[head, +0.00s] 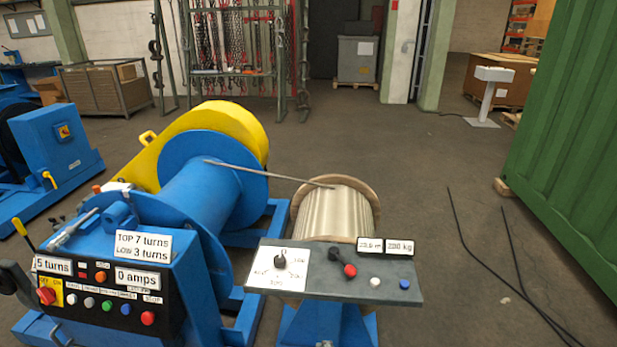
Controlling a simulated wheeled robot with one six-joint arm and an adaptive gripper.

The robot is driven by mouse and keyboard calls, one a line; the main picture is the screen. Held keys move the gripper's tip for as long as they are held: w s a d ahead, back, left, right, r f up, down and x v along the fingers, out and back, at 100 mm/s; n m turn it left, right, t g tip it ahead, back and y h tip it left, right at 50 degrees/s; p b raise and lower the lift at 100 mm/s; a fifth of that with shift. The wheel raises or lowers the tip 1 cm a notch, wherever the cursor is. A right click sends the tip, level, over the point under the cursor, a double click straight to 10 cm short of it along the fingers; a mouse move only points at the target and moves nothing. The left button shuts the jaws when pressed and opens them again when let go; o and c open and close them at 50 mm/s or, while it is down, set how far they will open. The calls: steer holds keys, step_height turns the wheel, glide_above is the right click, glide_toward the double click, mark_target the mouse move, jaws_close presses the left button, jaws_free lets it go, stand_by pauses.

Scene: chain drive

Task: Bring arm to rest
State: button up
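My gripper does not clearly show in the head view. A dark grey rounded part at the lower left edge is cut off, and I cannot tell what it is. A blue winch (200,192) with a yellow guard (232,125) stands left of centre. A rope or cable (270,173) runs from its drum to a pale ribbed spool (338,213) on the right. The winch's control panel (115,295) has several buttons and labels reading 5 turns and 0 amps. A grey console (340,272) in front of the spool has a dial, a red-knobbed lever and two buttons.
A green container (570,140) stands along the right side. Black cables (490,250) lie on the floor near it. Another blue machine (50,145) is at the left. A rack of chains (235,40) stands at the back. The middle floor behind the spool is clear.

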steer(key=s+d+f+n+t+h, duration=0.15)
steer(key=s+d+n, duration=0.3)
steer(key=s, duration=0.65)
steer(key=s+d+f+n+t+h, duration=0.1)
steer(key=s+d+f+n+t, duration=0.15)
steer(key=s+d, duration=0.65)
steer(key=s+r+n+t+h, duration=0.1)
steer(key=s+r+n+t, duration=0.3)
steer(key=s+r+n, duration=0.6)
steer(key=s+r, duration=0.8)
steer(key=s, duration=0.4)
steer(key=shift+d+n+t, duration=0.3)
steer(key=shift+d, duration=0.1)
